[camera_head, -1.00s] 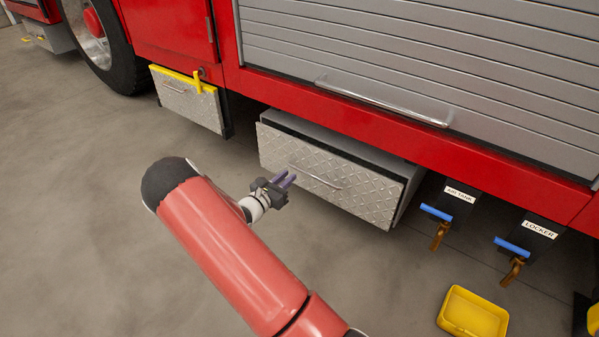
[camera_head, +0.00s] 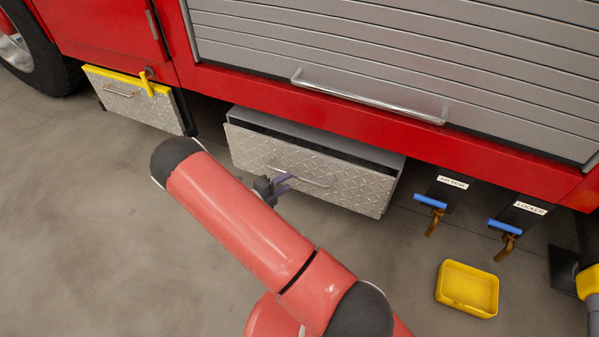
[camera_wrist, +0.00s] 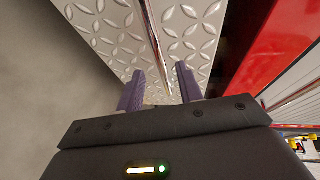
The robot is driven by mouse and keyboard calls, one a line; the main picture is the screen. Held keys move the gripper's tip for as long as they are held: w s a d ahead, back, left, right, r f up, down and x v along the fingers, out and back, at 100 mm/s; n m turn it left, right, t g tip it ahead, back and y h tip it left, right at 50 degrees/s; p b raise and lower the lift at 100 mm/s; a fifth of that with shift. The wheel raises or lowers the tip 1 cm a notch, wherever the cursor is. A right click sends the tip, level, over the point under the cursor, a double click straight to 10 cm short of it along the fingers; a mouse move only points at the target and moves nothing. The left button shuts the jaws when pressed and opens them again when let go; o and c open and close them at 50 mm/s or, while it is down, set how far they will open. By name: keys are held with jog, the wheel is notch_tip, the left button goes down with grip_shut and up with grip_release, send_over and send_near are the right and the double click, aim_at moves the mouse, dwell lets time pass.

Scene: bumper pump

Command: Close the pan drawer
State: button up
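The pan drawer (camera_head: 345,182) has a silver diamond-plate front and stands partly pulled out below the red truck body. A dark gap shows along its top. Its thin bar handle (camera_head: 300,177) runs across the front. My gripper (camera_head: 283,181) is at the left part of the handle, in front of the drawer face. In the wrist view my gripper's two purple fingers (camera_wrist: 160,88) are apart, with the handle bar (camera_wrist: 155,40) running between them toward the plate (camera_wrist: 110,25). I cannot tell whether they touch the handle or the plate.
A smaller diamond-plate box with a yellow top edge (camera_head: 135,100) is at left. Blue-handled valves (camera_head: 430,202) labelled AIR TANK and LOCKER hang at right. A yellow tray (camera_head: 467,290) lies on the floor. A roller shutter (camera_head: 400,60) is above. The floor at left is clear.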

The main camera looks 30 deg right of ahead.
aim_at(297, 175)
jog(key=x, duration=0.5)
jog(key=shift+w+d, duration=0.1)
jog(key=shift+d, duration=0.3)
grip_shut()
jog(key=shift+f, duration=0.1)
